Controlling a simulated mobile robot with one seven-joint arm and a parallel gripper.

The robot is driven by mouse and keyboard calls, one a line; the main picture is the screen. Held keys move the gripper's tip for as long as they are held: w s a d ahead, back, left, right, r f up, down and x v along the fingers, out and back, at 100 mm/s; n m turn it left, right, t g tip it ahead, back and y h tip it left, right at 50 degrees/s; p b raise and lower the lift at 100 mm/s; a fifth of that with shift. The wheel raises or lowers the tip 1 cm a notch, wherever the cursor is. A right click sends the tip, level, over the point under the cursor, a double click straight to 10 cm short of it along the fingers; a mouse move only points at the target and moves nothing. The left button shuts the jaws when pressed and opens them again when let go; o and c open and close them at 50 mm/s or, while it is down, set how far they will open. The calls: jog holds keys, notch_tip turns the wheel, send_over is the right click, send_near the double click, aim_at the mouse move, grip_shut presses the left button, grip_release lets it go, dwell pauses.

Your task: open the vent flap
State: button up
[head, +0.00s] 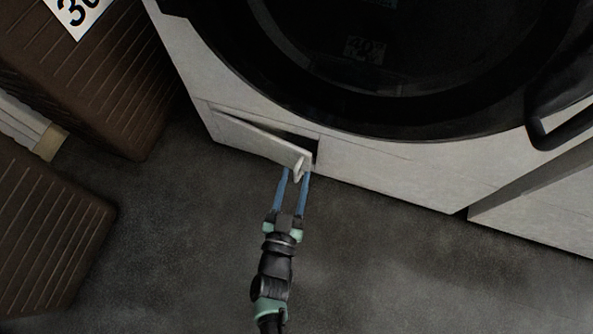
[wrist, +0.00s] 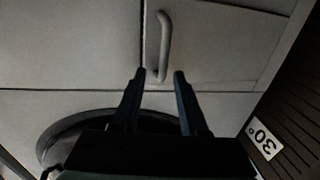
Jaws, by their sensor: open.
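The vent flap (head: 250,138) is a pale panel low on the front of the white machine. It stands ajar: its right edge is swung outward, with a dark gap (head: 308,143) behind it. A small curved handle (head: 298,170) sits near that right edge. In the wrist view the flap (wrist: 225,45) and its handle (wrist: 164,40) show from close up. My gripper (head: 296,173) is open at the handle, its two blue fingers either side of the handle's end. In the wrist view my gripper's fingertips (wrist: 159,73) also flank the handle's end; contact cannot be told.
The machine's big round dark door (head: 380,110) is above the flap. Brown ribbed baskets (head: 130,85) stand at the left, one with a white number label (head: 78,14). A second white unit (head: 545,205) is at the right. The dark floor (head: 420,270) in front is clear.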

jog(key=s+a+p, duration=0.1)
jog(key=s+a, duration=0.1)
jog(key=s, duration=1)
jog(key=shift+s+a+p, duration=0.25)
jog(key=shift+a+p, duration=0.1)
dwell(0.4)
dwell(0.5)
